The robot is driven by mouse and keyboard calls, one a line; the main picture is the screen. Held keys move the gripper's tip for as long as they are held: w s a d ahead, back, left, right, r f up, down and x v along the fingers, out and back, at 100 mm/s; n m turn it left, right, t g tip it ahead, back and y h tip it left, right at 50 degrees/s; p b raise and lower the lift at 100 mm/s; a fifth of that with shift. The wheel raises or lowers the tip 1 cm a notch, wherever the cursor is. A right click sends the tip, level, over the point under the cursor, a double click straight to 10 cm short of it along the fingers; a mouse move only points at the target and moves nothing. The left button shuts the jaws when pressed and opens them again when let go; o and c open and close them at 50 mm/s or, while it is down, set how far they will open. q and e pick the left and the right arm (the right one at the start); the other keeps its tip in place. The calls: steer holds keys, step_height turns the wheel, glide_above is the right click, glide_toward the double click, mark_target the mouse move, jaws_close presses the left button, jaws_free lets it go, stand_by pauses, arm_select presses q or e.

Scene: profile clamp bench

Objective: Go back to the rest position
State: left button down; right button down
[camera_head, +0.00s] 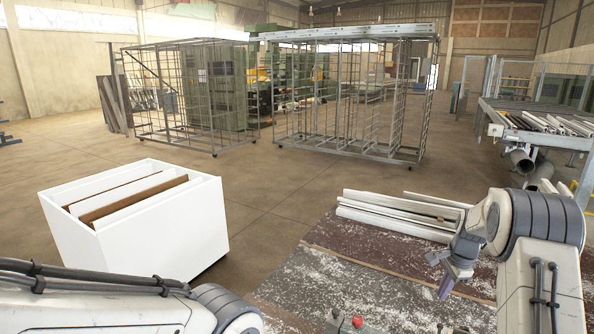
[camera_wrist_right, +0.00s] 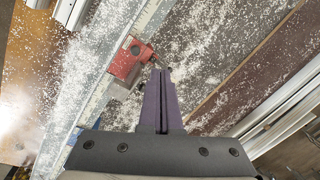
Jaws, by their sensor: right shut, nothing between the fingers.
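My right gripper (camera_head: 446,286) hangs from the right arm over the dusty bench. Its purple fingers are shut together with nothing between them. In the right wrist view the closed fingers (camera_wrist_right: 158,78) point toward a red clamp (camera_wrist_right: 128,62) on a metal rail; whether they touch it I cannot tell. A red knob (camera_head: 357,322) shows at the bottom edge of the head view. My left arm crosses the lower left, and its gripper is out of view.
White profiles (camera_head: 395,216) lie at the bench's far side, close to my right arm. A white box with brown panels (camera_head: 165,246) stands on the floor at left. Wire cage trolleys (camera_head: 350,100) stand farther back. Open floor lies between them.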

steer(key=s+a+r+n+b, duration=0.1)
steer(key=a+n+b, duration=0.15)
steer(key=a, duration=0.55)
steer(key=s+a+n+b, duration=0.2)
steer(key=a+n, duration=0.1)
steer(key=a, duration=0.4)
steer(key=s+a+n+b, duration=0.5)
steer(key=s+a+n, duration=0.3)
steer(key=s+a, duration=0.55)
steer(key=s+a+f+n+g+b, duration=0.1)
steer(key=s+a+f+n+b, duration=0.2)
steer(key=s, duration=0.7)
steer(key=s+a+f+n+b, duration=0.3)
steer(key=s+n, duration=0.5)
steer(key=s, duration=0.2)
steer(key=shift+a+f+g+y, duration=0.35)
steer(key=shift+g+y, duration=0.05)
steer(key=shift+d+n, duration=0.15)
steer(key=shift+n, duration=0.1)
